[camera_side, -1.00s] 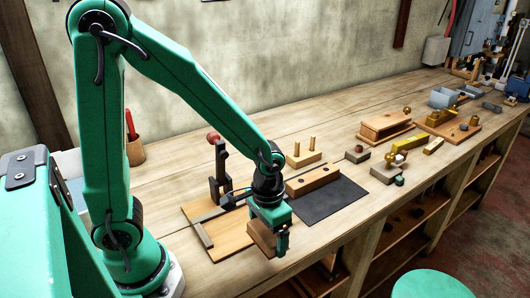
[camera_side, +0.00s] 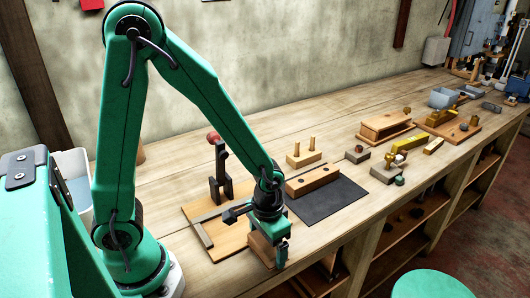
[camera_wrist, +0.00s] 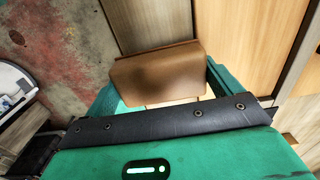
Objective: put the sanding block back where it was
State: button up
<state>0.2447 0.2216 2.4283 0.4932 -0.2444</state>
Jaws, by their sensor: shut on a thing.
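The sanding block (camera_side: 261,251), a brown wooden block, is between the jaws of my gripper (camera_side: 276,253). My gripper points down and is shut on the block. The wrist view shows the block (camera_wrist: 160,75) between the two green fingers (camera_wrist: 165,88). The block is low, at the front right edge of a wooden board (camera_side: 225,236) with a grey strip. I cannot tell whether its underside touches the board or bench. My gripper hides part of the block and the board's right corner.
A black mat (camera_side: 335,198) and a wooden block with two holes (camera_side: 312,180) lie to the right. A two-peg block (camera_side: 303,158) stands behind. The bench front edge is close.

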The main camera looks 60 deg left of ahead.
jog(key=shift+f, duration=0.6)
jog(key=o, duration=0.7)
jog(key=shift+r, duration=0.15)
jog(key=shift+r, duration=6.5)
jog(key=shift+s+a+r+t, duration=0.95)
jog(key=shift+a+r, duration=0.2)
jog(key=shift+r, duration=0.5)
jog(key=shift+s+a+r+t, duration=0.9)
jog(key=shift+a+r, duration=0.3)
jog(key=shift+r, duration=0.5)
jog(key=shift+s+a+r+t, duration=0.95)
jog(key=shift+a+r, duration=0.2)
jog(key=shift+r, duration=0.5)
